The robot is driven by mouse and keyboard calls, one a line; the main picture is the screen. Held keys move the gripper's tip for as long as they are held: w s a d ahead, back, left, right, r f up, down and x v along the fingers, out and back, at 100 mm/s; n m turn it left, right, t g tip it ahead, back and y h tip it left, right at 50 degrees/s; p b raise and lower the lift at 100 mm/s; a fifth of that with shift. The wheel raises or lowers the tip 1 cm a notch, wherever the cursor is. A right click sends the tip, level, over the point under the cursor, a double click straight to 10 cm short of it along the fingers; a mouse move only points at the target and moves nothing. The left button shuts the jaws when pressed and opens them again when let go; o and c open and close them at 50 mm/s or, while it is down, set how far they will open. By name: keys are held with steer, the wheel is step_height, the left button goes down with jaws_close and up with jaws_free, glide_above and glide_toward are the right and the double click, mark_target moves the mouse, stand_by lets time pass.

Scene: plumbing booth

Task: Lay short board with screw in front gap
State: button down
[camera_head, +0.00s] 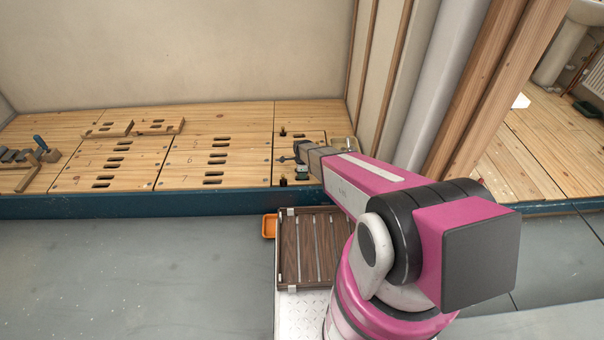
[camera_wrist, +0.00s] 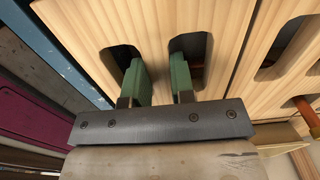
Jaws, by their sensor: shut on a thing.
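A short pale wooden board (camera_wrist: 155,20) with two cut-out slots fills the middle of the wrist view. My gripper (camera_wrist: 160,82) has one green finger in each slot and is shut on the strip of wood between them. In the head view my gripper (camera_head: 302,172) is at the right end of the raised floor, by its front edge, partly hidden by my arm. The board looks about level with its neighbour; I cannot tell whether it rests fully in the front gap. I cannot make out a screw on it.
Slotted floorboards (camera_head: 205,160) cover the blue-edged platform (camera_head: 130,206). Two loose short boards (camera_head: 157,127) lie on them at the back. Tools (camera_head: 40,150) lie at the far left. A slatted rack (camera_head: 312,250) and orange bin (camera_head: 269,226) stand in front. Wall and posts rise at right.

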steer(key=shift+f, duration=0.15)
stand_by(0.5)
steer(key=c, duration=0.9)
jaws_free()
step_height(320, 180, up, 11)
steer(key=s+d+r+n, duration=0.4)
steer(key=s+r+n, duration=0.2)
steer(key=s+r, duration=0.1)
steer(key=s+d+r+n, duration=0.5)
steer(key=s+r, duration=0.3)
steer(key=r, duration=0.2)
steer(key=s+d+r+n, duration=0.5)
steer(key=s+r+n, duration=0.2)
steer(key=s+r, duration=0.1)
steer(key=shift+d+r, duration=0.2)
steer(key=shift+r, duration=0.05)
